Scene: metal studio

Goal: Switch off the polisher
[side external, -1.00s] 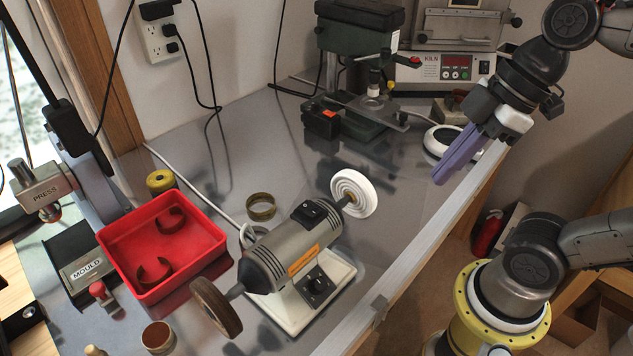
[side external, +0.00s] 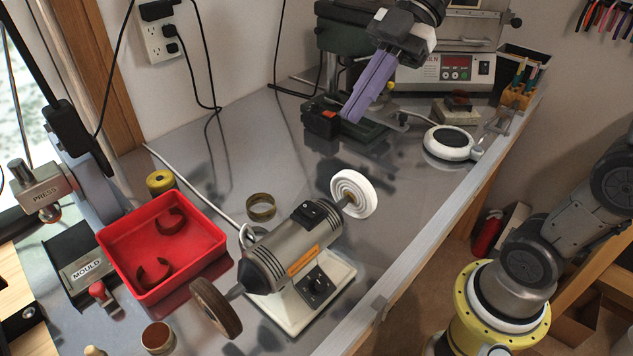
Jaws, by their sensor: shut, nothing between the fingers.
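The polisher (side external: 270,262) stands on the metal bench, a grey motor with an orange label on a cream base. A white buffing wheel (side external: 355,193) is at its upper right end and a brown wheel (side external: 216,307) at its lower left end. I cannot tell the switch's position. My gripper (side external: 350,117), with purple fingers, is shut and empty. It is in the air above and behind the polisher, apart from it, pointing down and left.
A red tray (side external: 215,245) with brown curved pieces stands left of the polisher. A brass ring (side external: 261,207) and a white cable lie behind it. A drill press (side external: 345,35), kiln (side external: 445,68) and round white plate (side external: 450,143) are at the back. Bench right of the polisher is clear.

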